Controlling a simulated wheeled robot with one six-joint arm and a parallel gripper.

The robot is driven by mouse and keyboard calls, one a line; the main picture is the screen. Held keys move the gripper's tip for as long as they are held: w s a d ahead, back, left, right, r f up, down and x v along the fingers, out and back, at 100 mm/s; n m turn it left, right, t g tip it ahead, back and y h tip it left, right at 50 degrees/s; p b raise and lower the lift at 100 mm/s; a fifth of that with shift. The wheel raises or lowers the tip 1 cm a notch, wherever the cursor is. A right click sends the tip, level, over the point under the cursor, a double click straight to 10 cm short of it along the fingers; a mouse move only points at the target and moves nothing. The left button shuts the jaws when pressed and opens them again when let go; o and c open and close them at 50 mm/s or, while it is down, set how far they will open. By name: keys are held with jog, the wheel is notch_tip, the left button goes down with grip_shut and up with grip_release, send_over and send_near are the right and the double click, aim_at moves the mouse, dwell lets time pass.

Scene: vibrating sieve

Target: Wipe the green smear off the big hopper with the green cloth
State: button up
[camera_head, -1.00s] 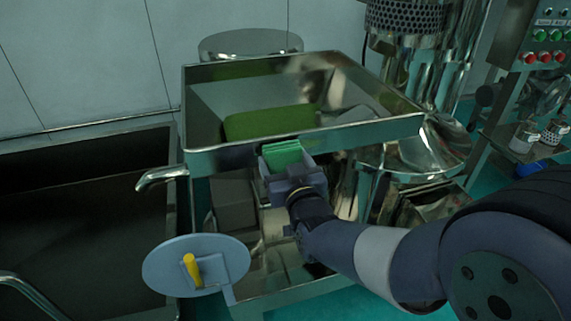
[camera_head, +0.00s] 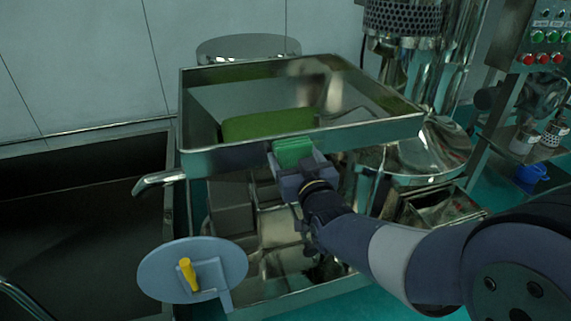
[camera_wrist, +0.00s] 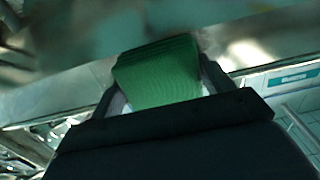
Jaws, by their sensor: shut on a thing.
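The big hopper (camera_head: 215,162) is a shiny metal open-topped tray in the middle of the head view. The green smear (camera_head: 268,123) is a dark green patch inside it. My gripper (camera_head: 297,163) is at the hopper's front wall, on the outside and below the rim. It is shut on the green cloth (camera_head: 292,150), which stands up out of the jaws, close to or touching that wall; I cannot tell which. The green cloth fills the middle of the wrist view (camera_wrist: 158,75), with a blurred metal surface behind it.
A dark sink (camera_head: 80,215) is at the left. A grey disc with a yellow handle (camera_head: 186,275) is at the lower left. A round metal lid (camera_head: 248,47) is behind the hopper. A control panel (camera_head: 545,45) and a blue cup (camera_head: 531,175) are at the right.

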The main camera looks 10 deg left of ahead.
aim_at(323, 144)
jog(key=shift+w+d+b, duration=0.1)
jog(key=shift+w+d, duration=0.6)
jog(key=shift+d, duration=0.45)
jog(key=shift+w+d+b, duration=0.1)
jog(key=shift+w+d, duration=0.65)
jog(key=shift+d, duration=0.4)
jog(key=shift+w+d+b, duration=0.1)
jog(key=shift+w+d, duration=0.6)
jog(key=shift+d, duration=0.45)
jog(key=shift+a+b, duration=0.1)
jog(key=shift+b, duration=0.2)
